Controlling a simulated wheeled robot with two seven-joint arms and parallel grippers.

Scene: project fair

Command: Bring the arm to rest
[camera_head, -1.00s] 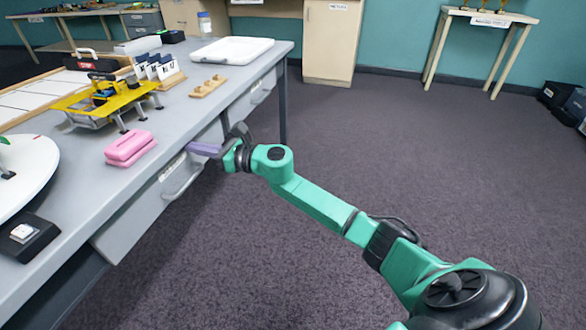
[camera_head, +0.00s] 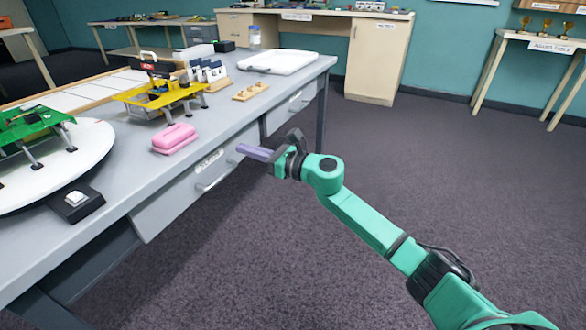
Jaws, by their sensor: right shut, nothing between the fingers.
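My right arm reaches in from the lower right. Its gripper (camera_head: 250,152) is shut and empty, with its purple fingers together. It points left toward the long grey table (camera_head: 235,115), held in front of the table's drawer edge near a drawer handle (camera_head: 215,180). Whether the fingertips touch the table front is hard to tell. My left gripper is not in view.
On the table are a pink block (camera_head: 174,138), a yellow model bridge (camera_head: 165,98), a wooden holder (camera_head: 250,92), a white tray (camera_head: 278,62) and a white turntable (camera_head: 75,165) with a green model (camera_head: 35,125). Carpet (camera_head: 440,180) right of the table is clear.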

